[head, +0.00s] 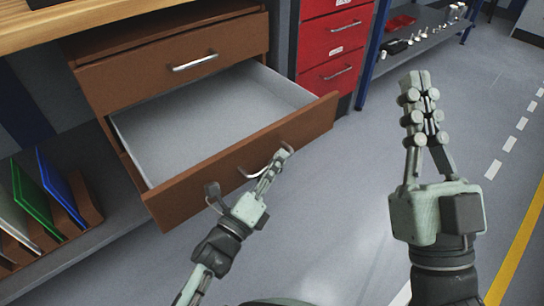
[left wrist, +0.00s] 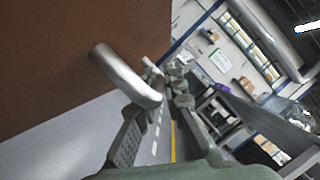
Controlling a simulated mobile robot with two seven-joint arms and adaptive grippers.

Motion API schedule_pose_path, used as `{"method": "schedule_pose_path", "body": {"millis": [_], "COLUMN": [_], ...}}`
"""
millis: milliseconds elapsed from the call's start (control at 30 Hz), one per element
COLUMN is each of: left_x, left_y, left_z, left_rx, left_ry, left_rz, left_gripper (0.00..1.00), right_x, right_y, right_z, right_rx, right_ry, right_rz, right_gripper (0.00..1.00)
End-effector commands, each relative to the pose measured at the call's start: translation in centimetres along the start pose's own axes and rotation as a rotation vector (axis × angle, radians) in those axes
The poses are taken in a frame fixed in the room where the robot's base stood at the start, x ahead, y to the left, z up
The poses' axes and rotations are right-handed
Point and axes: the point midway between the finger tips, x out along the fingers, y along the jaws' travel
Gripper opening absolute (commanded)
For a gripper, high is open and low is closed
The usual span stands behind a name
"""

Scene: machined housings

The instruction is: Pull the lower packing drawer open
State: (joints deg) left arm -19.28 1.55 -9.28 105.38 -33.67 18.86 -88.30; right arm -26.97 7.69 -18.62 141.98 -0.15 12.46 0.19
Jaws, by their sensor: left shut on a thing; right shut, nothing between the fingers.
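The lower packing drawer (head: 240,157) is a brown-fronted drawer with a pale grey inside, and it stands well out of the brown cabinet. Its inside looks empty. My left gripper (head: 281,158) is shut on the drawer's curved metal handle (head: 257,174). In the left wrist view the handle (left wrist: 125,75) runs from the brown front to between the fingertips (left wrist: 160,80). The upper drawer (head: 170,62) above it is shut and has its own metal handle (head: 195,62). My right gripper (head: 420,115) is shut and empty, raised over the floor at the right.
A red drawer cabinet (head: 335,45) stands right of the brown one. A blue-framed shelf (head: 425,40) with small parts is behind. Coloured panels (head: 45,185) stand in a rack at the left. The grey floor (head: 340,220) before the drawer is clear.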

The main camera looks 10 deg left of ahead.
Motion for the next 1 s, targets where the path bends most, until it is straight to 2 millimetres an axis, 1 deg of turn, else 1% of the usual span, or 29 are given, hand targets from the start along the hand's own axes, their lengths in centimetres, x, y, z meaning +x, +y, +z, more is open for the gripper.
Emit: {"method": "schedule_pose_path", "body": {"millis": [367, 400, 533, 833, 933, 1000], "left_x": [-0.1, -0.1, -0.1, -0.2, -1.1, -2.1], "left_y": [0.0, 0.0, 0.0, 0.0, 0.1, 0.1], "left_z": [-0.1, -0.1, -0.1, -0.1, -0.1, -0.2], "left_rx": [0.000, 0.000, 0.000, 0.000, -0.001, -0.002], "left_ry": [0.000, 0.000, 0.000, 0.000, 0.001, 0.001], "left_rz": [0.001, 0.001, 0.001, 0.001, 0.004, 0.004], "left_gripper": [0.00, 0.14, 0.31, 0.31, 0.31, 0.31], "right_x": [-0.2, -0.2, -0.1, 0.1, 0.0, 0.0], "right_y": [-0.1, -0.1, -0.1, -0.1, 0.0, 0.0], "right_z": [0.1, 0.1, 0.0, -0.2, -0.2, -0.1], "right_rx": [0.002, 0.002, 0.002, -0.003, -0.002, -0.002], "right_ry": [-0.005, -0.005, -0.002, 0.007, 0.006, 0.005], "right_rz": [0.000, 0.000, 0.000, -0.005, -0.004, -0.003], "right_gripper": [0.00, 0.00, 0.00, 0.00, 0.00, 0.00]}}
